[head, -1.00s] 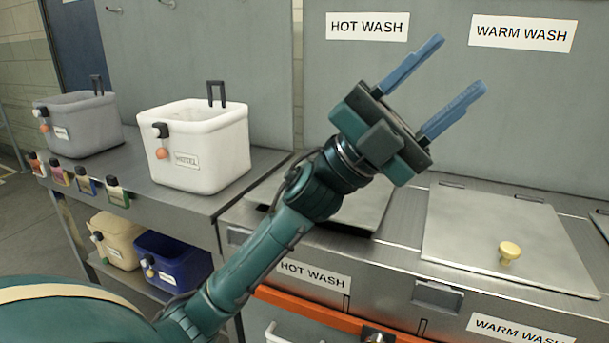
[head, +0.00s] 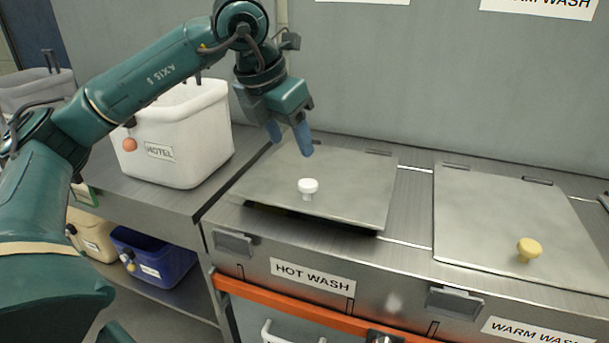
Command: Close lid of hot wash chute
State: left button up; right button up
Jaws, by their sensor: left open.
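The hot wash lid (head: 345,185) is a flat grey metal panel with a white knob (head: 308,187) near its front edge. It lies nearly flat, with a dark gap under its front edge, so it looks slightly raised there. The HOT WASH label (head: 312,276) is on the counter front below it. My left gripper (head: 289,139) points down above the back left part of the lid, behind the knob. Its blue fingers are apart with nothing between them. I cannot tell whether the fingertips touch the lid. My right gripper is not in view.
The warm wash lid (head: 500,215) with a yellow knob (head: 529,249) lies flat to the right. A white bin (head: 190,135) stands on the counter at left, near my left arm. A blue bin (head: 155,258) and a beige bin (head: 95,235) sit on the shelf below.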

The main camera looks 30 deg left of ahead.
aim_at(308, 182)
pick_arm(q)
jog(key=x, duration=1.1)
jog(key=shift+d+b, duration=0.1)
jog(key=shift+b, duration=0.2)
jog(key=shift+c, duration=0.4)
grip_shut()
